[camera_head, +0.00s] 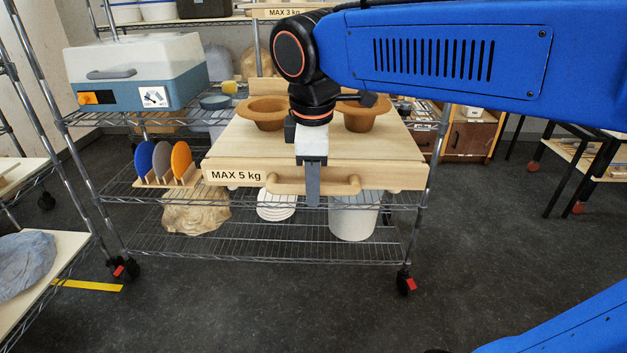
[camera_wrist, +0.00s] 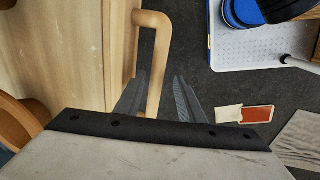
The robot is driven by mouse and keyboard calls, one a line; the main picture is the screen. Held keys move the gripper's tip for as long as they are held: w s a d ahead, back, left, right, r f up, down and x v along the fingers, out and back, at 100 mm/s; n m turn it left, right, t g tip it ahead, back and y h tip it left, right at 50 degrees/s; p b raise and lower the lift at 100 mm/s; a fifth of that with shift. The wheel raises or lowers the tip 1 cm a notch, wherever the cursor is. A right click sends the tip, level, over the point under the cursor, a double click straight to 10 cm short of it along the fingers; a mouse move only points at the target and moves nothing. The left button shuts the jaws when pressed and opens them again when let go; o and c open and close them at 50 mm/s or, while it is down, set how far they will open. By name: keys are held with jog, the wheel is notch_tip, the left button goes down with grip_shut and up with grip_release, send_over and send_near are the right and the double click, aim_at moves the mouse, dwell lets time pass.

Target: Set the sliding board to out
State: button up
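The sliding board (camera_head: 235,150) is a pale wooden slab on the wire rack, its front edge marked "MAX 5 kg". Its front seems to stand forward of the shelf's front rail; how far is hard to tell. A rounded wooden handle (camera_head: 345,186) is fixed to its front. My gripper (camera_head: 313,198) points down at the handle. In the wrist view the two fingers (camera_wrist: 160,76) are apart, with the handle bar (camera_wrist: 163,45) running between them, nearer the left finger. The board's wood (camera_wrist: 70,50) fills the left of that view.
Two brown bowls (camera_head: 262,113) (camera_head: 362,114) stand on the board. Coloured discs in a wooden holder (camera_head: 165,163) stand on the shelf at left, beside the board. A blue and white case (camera_head: 140,72) is on the upper left.

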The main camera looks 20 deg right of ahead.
jog(key=s+a+r, duration=0.1)
jog(key=s+r, duration=0.2)
jog(key=r, duration=1.4)
jog(key=s+d+f+m+t, duration=0.1)
jog(key=d+f+m, duration=0.3)
jog(key=f, duration=0.6)
jog(key=s+d+f+m, duration=0.4)
jog(key=d+f+m, duration=0.1)
jog(key=f, duration=0.5)
jog(key=s+d+f+m+t, duration=0.1)
jog(key=d+f+m, duration=0.4)
jog(key=f, duration=0.5)
jog(key=shift+s+d+f+t+y, duration=0.3)
jog(key=shift+s+d, duration=0.35)
jog(key=shift+s, duration=0.25)
